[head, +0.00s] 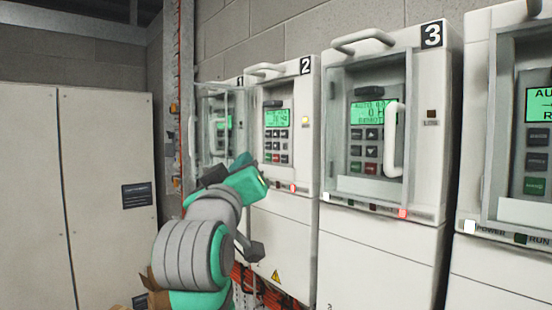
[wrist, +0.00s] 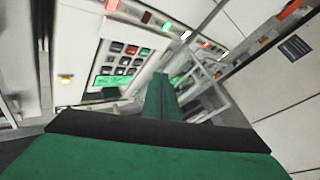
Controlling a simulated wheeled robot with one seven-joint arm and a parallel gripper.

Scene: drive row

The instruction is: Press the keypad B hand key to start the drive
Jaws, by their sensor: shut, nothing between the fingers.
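The drive marked 2 has a keypad (head: 277,147) with a lit green screen (head: 278,117) and several keys. I can read no letter B on it. My gripper (head: 247,178) is shut and empty, in front of the lower left of this drive. In the wrist view, the keypad (wrist: 125,55) appears upside down beyond my shut green fingers (wrist: 161,95). I see a gap between the fingers and the keys, but cannot judge its depth.
Drive 2's clear door (head: 205,110) stands swung open to the left, close to my gripper; it also shows in the wrist view (wrist: 205,85). Drive 3's door with its white handle (head: 393,140) is closed. A grey cabinet (head: 105,160) stands at the left.

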